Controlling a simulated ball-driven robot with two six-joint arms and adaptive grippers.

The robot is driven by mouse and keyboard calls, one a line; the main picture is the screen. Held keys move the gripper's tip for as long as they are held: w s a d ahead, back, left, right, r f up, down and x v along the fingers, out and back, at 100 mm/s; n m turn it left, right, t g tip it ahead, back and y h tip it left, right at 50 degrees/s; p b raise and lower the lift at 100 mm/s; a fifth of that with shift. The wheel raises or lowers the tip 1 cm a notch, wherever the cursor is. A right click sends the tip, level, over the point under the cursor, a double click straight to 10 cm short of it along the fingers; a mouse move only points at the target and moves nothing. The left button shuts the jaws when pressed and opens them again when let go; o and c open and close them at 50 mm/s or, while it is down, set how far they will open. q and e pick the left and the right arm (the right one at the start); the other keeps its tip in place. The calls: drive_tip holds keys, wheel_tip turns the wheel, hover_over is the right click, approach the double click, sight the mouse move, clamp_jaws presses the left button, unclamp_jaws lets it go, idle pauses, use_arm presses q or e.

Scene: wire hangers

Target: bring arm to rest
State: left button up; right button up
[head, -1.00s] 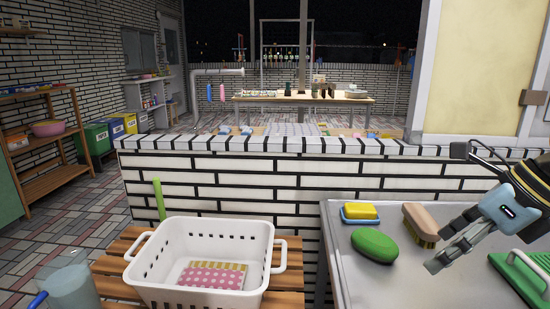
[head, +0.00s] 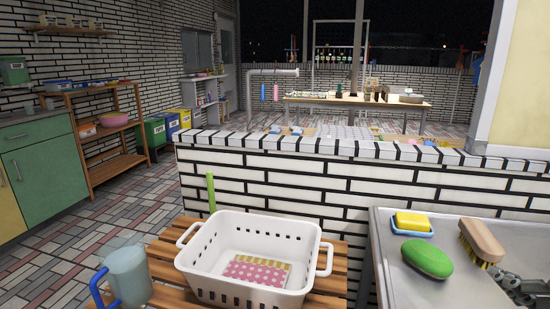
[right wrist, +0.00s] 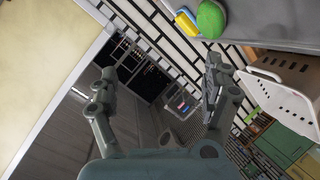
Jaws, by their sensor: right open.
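My right gripper (right wrist: 155,100) is open and empty in the right wrist view, its two fingers spread apart. In the head view only a small part of it shows at the lower right edge, beside the brush on the grey counter (head: 390,262). The right wrist view also shows the counter's edge, the green oval and the white basket off to the right, apart from the fingers. My left gripper is in neither view.
A white basket (head: 212,262) with folded cloths (head: 262,272) stands on a wooden slatted stand (head: 160,262). A blue-handled jug (head: 128,275) is left of it. A yellow sponge (head: 412,221), green oval (head: 427,258) and brush (head: 482,240) lie on the counter. A brick wall (head: 280,185) stands behind.

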drive_tip(key=s+a+f+m+g+y, duration=0.2)
drive_tip(key=s+a+f+g, duration=0.3)
drive_tip(key=s+f, duration=0.25)
drive_tip(key=s+a+f+m+g+y, duration=0.2)
drive_tip(key=s+a+f+g+y, duration=0.15)
drive_tip(key=s+a+f, duration=0.35)
drive_tip(key=s+d+f+g, duration=0.1)
drive_tip(key=d+f, duration=0.2)
drive_tip(key=f, duration=0.8)
drive_tip(key=s+d+f+g, duration=0.1)
drive_tip(key=d+f, duration=0.1)
drive_tip(key=f, duration=0.9)
drive_tip(key=s+d+f+h, duration=0.1)
drive_tip(key=s+f, duration=0.8)
drive_tip(key=f, duration=0.3)
drive_tip(key=shift+s+f+m+g, duration=0.25)
drive_tip(key=shift+s+m+g, duration=0.1)
drive_tip(key=shift+s+m, duration=0.05)
drive_tip(key=shift+g, duration=0.3)
drive_tip(key=s+f, duration=0.1)
drive_tip(key=s, duration=0.2)
drive_tip(key=s+f, duration=0.2)
drive_tip(key=s, duration=0.1)
drive_tip(key=s+f, duration=0.2)
drive_tip(key=s, duration=0.1)
drive_tip(key=shift+s+d, duration=0.1)
drive_tip(key=shift+s, duration=0.2)
drive_tip(key=shift+c, duration=0.3)
